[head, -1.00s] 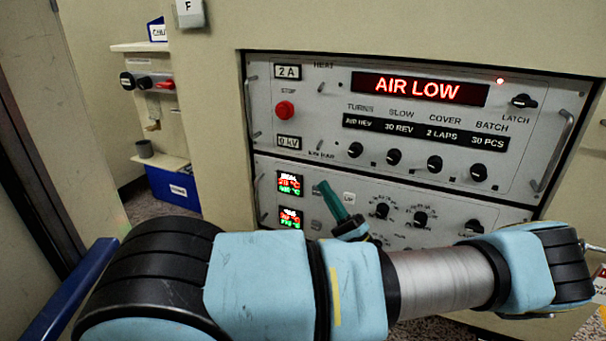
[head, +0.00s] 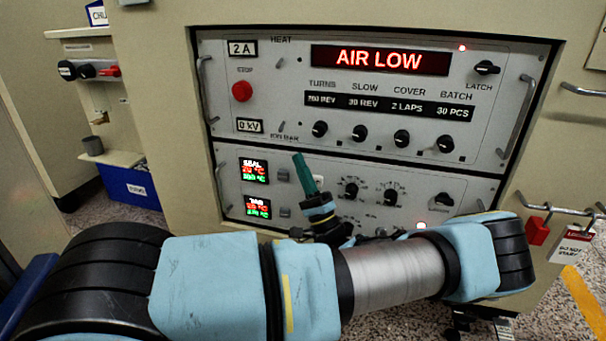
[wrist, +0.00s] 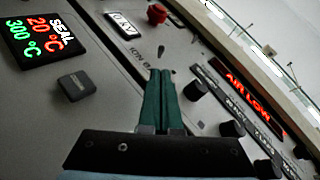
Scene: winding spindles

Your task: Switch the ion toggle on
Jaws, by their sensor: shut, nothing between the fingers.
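The ion toggle (head: 282,126) is a small metal lever just above the "ION BAR" label, at the lower left of the upper panel. In the wrist view the toggle (wrist: 161,50) shows as a small dark lever just beyond the fingertips. My gripper (head: 297,156) has green fingers and is shut and empty. Its tips point up, a little below and right of the label in the head view. In the wrist view the fingers (wrist: 160,74) cover part of the label. I cannot tell whether they touch the panel; they look apart from the lever.
A red stop button (head: 242,91) and the "0 kV" display (head: 250,126) lie left of the toggle. A row of black knobs starts to its right, the nearest knob (head: 320,129) close by. A red "AIR LOW" display (head: 380,60) is above. Metal handles (head: 206,90) stick out at the panel edges.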

